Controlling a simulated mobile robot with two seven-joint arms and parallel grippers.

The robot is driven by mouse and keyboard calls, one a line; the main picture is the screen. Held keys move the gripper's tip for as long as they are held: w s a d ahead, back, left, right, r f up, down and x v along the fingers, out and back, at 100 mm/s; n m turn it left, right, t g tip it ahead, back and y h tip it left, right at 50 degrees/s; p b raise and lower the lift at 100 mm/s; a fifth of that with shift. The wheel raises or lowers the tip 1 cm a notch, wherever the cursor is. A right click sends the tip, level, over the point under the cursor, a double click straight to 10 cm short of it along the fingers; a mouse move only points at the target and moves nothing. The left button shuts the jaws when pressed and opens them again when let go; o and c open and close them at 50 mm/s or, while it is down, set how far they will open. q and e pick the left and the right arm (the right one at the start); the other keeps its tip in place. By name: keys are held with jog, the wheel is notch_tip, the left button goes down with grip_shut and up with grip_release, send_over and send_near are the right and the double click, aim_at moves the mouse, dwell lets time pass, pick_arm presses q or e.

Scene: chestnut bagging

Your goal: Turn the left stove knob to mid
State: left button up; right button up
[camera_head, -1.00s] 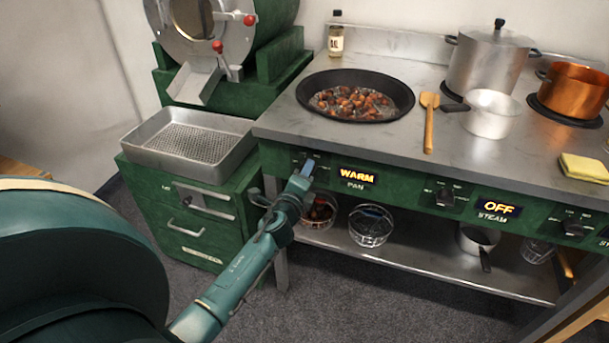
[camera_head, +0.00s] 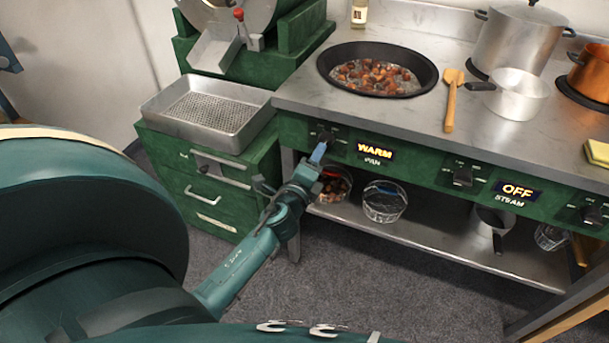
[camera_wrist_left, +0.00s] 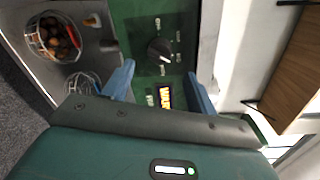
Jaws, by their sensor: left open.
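The left stove knob (camera_head: 325,135) is dark and sits on the green front panel below the black pan, partly hidden by my gripper in the head view. In the left wrist view the knob (camera_wrist_left: 158,50) is in clear sight. The lit display (camera_head: 374,151) to its right reads WARM, above the label PAN. My left gripper (camera_head: 319,152) is at the panel by this knob. In the left wrist view its two blue fingers (camera_wrist_left: 160,70) are spread, with the knob just beyond the gap between them. I see no finger touching the knob.
The steam knob (camera_head: 462,176), with its display (camera_head: 517,191) reading OFF, and another knob (camera_head: 591,214) are farther right. A metal tray (camera_head: 210,110) is at left. The pan (camera_head: 428,80) of chestnuts is above.

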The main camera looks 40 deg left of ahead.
pick_arm(q)
jog(key=v, duration=0.6)
jog(key=shift+s, duration=0.4)
pick_arm(e)
jog(key=shift+d+r, duration=0.15)
jog(key=shift+r, duration=0.05)
jog(key=shift+s+f, duration=0.15)
